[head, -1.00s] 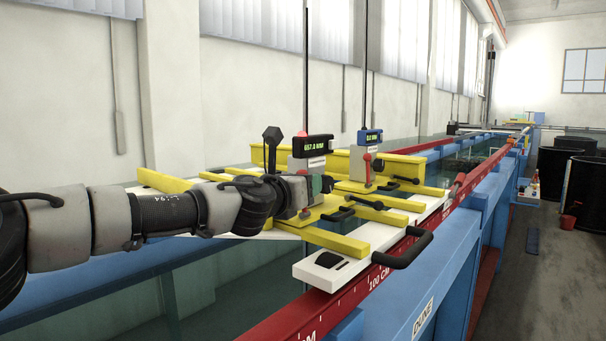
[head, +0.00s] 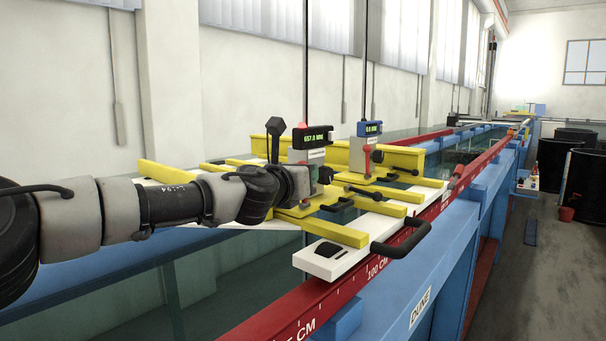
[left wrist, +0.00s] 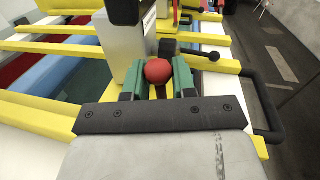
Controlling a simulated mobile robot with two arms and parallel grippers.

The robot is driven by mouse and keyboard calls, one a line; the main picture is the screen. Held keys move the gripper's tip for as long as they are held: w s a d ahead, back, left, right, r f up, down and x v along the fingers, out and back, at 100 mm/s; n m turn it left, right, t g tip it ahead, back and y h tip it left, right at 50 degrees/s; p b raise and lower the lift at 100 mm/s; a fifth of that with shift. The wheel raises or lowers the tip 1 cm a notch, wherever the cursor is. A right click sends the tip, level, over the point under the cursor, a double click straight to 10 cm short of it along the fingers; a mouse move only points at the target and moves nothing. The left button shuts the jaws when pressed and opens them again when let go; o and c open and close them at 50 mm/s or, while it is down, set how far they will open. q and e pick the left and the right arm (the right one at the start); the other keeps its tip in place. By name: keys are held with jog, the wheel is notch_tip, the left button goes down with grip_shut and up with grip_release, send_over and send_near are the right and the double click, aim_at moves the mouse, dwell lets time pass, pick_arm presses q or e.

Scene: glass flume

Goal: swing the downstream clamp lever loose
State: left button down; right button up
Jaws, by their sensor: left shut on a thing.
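My left gripper (left wrist: 157,80) is at the near yellow carriage, its green fingers shut on a red ball knob (left wrist: 157,71) beside the carriage's grey gauge block. In the head view the left gripper (head: 322,178) covers that knob. A black lever with a ball end (left wrist: 208,55) lies just past the fingers, apart from them. The near gauge (head: 312,143) has a red cap and a lit display. The far gauge (head: 369,134) has a blue cap and its own red-topped upright lever (head: 367,153). I cannot tell which lever is called downstream. My right gripper is not in view.
Yellow bars and white plates bridge the glass flume. A black handle (head: 405,242) sticks out over the red scaled rail (head: 345,285). Thin vertical rods rise from both gauges. Dark tubs (head: 570,190) stand at the right; the aisle floor is mostly clear.

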pick_arm(q)
jog(key=shift+s+d+m, duration=0.3)
jog(key=shift+s+m, duration=0.05)
jog(key=shift+m, duration=0.4)
jog(key=shift+s+d+m, duration=0.3)
jog(key=shift+m, duration=0.45)
jog(key=shift+s+d+f+m+t+h+b, duration=0.15)
jog(key=shift+s+d+f+m+h+b, duration=0.15)
jog(key=shift+m+b, duration=0.55)
jog(key=shift+s+d+f+m+t+h+b, duration=0.15)
jog(key=shift+s+d+m+h+b, duration=0.2)
jog(key=shift+m, duration=0.9)
jog(key=shift+d, duration=0.1)
jog(key=c, duration=0.9)
grip_release()
jog(key=shift+s, duration=0.1)
